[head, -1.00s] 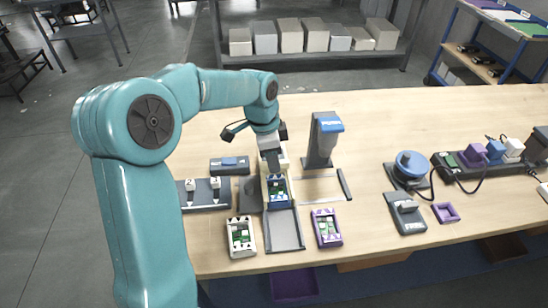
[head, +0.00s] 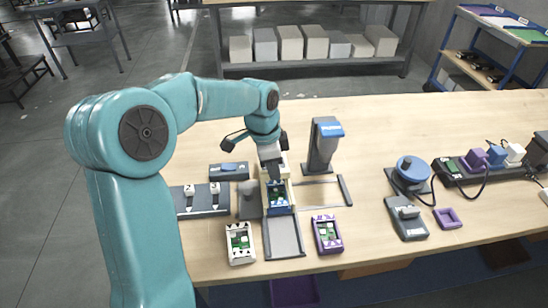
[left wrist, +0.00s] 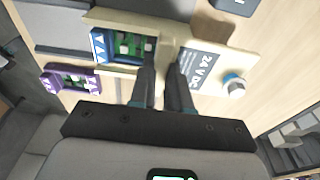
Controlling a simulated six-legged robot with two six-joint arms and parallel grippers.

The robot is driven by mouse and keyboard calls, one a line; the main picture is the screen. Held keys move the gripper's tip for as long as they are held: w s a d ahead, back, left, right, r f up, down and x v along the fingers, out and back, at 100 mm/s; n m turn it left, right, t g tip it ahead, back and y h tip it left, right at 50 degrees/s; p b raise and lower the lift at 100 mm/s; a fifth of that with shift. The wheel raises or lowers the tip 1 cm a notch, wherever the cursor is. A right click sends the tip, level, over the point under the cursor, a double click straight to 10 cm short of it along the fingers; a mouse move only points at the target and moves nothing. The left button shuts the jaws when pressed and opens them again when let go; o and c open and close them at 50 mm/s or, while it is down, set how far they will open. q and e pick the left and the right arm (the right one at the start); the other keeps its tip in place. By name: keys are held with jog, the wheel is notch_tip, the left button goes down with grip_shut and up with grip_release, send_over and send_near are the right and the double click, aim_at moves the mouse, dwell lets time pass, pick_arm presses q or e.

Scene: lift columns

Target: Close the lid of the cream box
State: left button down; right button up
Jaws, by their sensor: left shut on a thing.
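The cream box (left wrist: 118,68) stands on the table; its cream wall also shows in the head view (head: 290,196). A blue tray (left wrist: 128,46) with a green board is inside it. Its cream lid (left wrist: 240,64), with a grey "24 V DC" label, shows to the right of the tray in the left wrist view and does not cover it. My left gripper (left wrist: 165,70) is at the lid's edge beside the tray, shut on what appears to be the lid; the fingers hide the exact contact. It also shows in the head view (head: 273,174). My right gripper is not in view.
A white tray (head: 240,243) and a purple tray (head: 327,234) lie near the front edge. A grey stand with a blue top (head: 324,145) rises right of the box. A grey plate (head: 285,238) lies in front of it.

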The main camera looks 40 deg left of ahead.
pick_arm(q)
jog(key=shift+s+d+b, duration=0.65)
jog(key=shift+s+d, duration=0.5)
jog(key=shift+d, duration=0.3)
jog(key=shift+s+d+b, duration=0.3)
jog(key=shift+s+d, duration=0.35)
jog(key=shift+d, duration=0.2)
jog(key=shift+s+d+b, duration=0.25)
jog(key=shift+s+d, duration=0.4)
jog(key=shift+d, duration=0.15)
jog(key=c, duration=1.1)
grip_release()
jog(key=shift+r, duration=0.15)
notch_tip(320, 180, up, 6)
jog(key=p, duration=0.5)
